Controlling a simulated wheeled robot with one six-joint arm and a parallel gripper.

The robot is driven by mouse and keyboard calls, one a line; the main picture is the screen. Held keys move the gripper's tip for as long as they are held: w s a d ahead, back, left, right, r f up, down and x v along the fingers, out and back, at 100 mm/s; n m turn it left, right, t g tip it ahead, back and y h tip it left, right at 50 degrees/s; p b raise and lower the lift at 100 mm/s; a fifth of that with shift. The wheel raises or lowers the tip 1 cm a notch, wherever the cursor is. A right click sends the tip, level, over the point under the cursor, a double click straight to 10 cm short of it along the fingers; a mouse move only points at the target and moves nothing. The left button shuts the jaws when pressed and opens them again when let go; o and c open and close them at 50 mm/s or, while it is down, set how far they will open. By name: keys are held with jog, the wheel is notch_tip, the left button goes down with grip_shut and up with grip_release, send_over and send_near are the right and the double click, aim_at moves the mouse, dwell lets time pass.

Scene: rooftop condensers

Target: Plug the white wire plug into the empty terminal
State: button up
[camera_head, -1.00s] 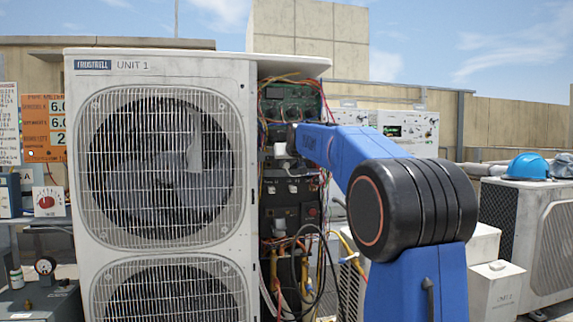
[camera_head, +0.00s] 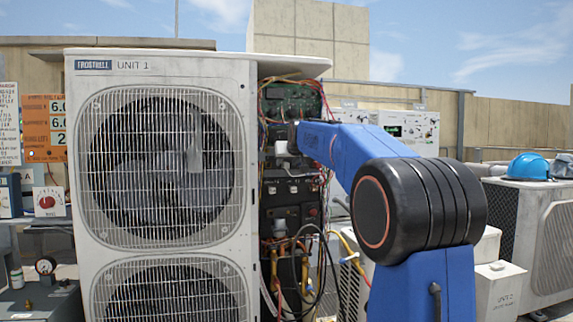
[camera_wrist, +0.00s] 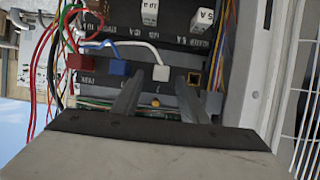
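In the wrist view, the white wire plug (camera_wrist: 161,73) sits in a row with a red plug (camera_wrist: 82,62) and a blue plug (camera_wrist: 118,67). Its white wire loops up and to the left. The empty terminal (camera_wrist: 194,78) is a dark square opening with a yellowish rim, just right of the white plug. My gripper (camera_wrist: 157,82) is open, its two fingers pointing at the row, with the white plug showing between the fingertips. I cannot tell whether they touch it. In the head view my gripper (camera_head: 284,148) is small, at the open side of Unit 1 (camera_head: 252,200).
Labelled white breaker switches (camera_wrist: 150,12) stand above the plug row. Loose red and green wires (camera_wrist: 55,50) hang at left, and a pale cabinet edge (camera_wrist: 245,60) bounds the right. A circuit board (camera_head: 290,100) and hanging cables (camera_head: 300,265) lie around the work area.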

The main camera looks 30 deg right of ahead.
jog(key=v, duration=1.6)
jog(key=s+a+f+n+g+y, duration=0.1)
jog(key=s+a+f, duration=0.5)
jog(key=s+f, duration=0.7)
jog(key=s+a+f+n+g+y, duration=0.1)
jog(key=s+a+f+g, duration=0.3)
jog(key=s+f, duration=1)
jog(key=s+a+f+n+g+y, duration=0.1)
jog(key=s+a+f+g, duration=0.2)
jog(key=s+a+f, duration=0.5)
jog(key=s+f, duration=0.5)
jog(key=f, duration=0.6)
jog(key=shift+s+a+f+y, duration=0.2)
jog(key=shift+a+f+y, duration=0.1)
jog(key=shift+f+y, duration=0.1)
